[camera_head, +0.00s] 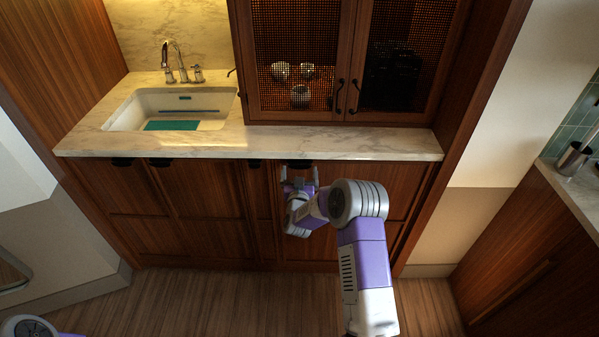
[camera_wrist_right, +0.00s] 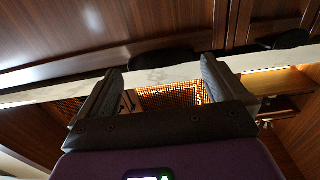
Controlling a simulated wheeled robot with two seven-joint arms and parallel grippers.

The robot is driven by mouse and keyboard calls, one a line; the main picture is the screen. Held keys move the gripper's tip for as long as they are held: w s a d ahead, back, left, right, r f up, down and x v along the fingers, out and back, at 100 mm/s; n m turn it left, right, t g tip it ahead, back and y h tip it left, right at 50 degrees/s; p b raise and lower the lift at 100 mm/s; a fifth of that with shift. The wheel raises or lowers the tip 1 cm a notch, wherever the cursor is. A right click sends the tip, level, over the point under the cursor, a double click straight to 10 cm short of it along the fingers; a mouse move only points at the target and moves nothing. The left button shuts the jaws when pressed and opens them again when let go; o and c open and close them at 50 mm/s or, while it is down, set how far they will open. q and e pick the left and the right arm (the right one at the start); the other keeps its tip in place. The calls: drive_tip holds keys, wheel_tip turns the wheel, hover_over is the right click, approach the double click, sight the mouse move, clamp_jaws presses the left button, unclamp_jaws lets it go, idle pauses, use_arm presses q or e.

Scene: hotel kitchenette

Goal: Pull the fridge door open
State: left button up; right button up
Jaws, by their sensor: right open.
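The wooden door panel under the counter (camera_head: 404,192), behind my right arm, is closed flush with the cabinet front; I take it for the fridge door. A dark handle (camera_head: 299,163) sits at its top edge, just under the countertop. My right gripper (camera_head: 300,180) is open and empty just in front of and below this handle. In the right wrist view the dark handle (camera_wrist_right: 165,58) lies just beyond and between the two spread fingertips; contact cannot be made out. My left gripper is out of view; only a bit of my left arm shows at the bottom left.
The marble countertop (camera_head: 340,143) overhangs the doors close above my right gripper. More doors with dark handles stand to the left, below the sink (camera_head: 170,108). A mesh-door cabinet (camera_head: 300,60) stands on the counter. The wooden floor (camera_head: 220,298) before the doors looks clear.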

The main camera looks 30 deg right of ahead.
drive_tip(key=shift+x, duration=0.75)
drive_tip(key=shift+c, duration=0.3)
drive_tip(key=c, duration=1.2)
